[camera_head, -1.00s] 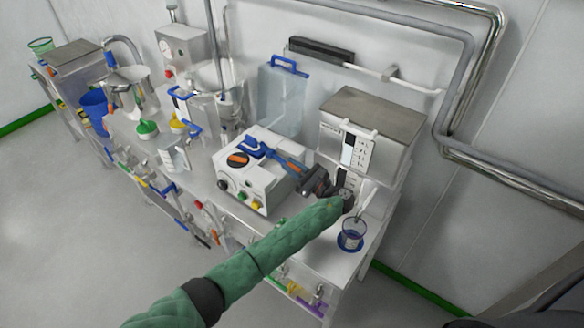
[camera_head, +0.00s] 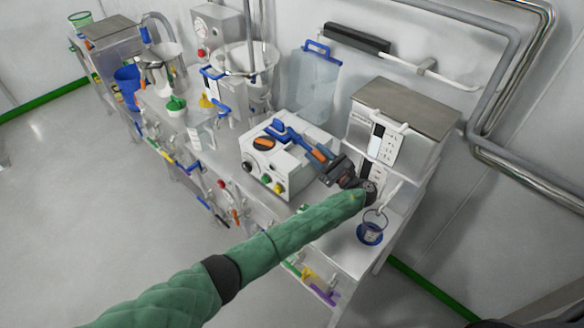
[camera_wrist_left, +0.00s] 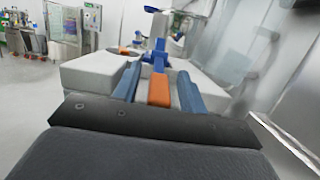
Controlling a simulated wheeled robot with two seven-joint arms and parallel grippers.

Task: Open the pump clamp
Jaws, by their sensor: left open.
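The pump (camera_head: 268,172) is a white box on the bench, with an orange-and-black knob and coloured buttons on its front. A blue clamp lever (camera_head: 276,128) stands on its top; in the left wrist view the blue part (camera_wrist_left: 158,46) lies straight ahead. My left gripper (camera_head: 312,152) reaches over the pump's right side. In the left wrist view its two blue-grey fingers (camera_wrist_left: 160,74) are open, one on each side of an orange bar (camera_wrist_left: 159,92) that seems to be the lever's grip. I cannot tell whether they touch it. My right gripper is out of view.
A clear blue-handled container (camera_head: 312,85) is behind. Vessels crowd the left bench. Pipes (camera_head: 505,75) run along the wall. The floor (camera_head: 70,200) is clear.

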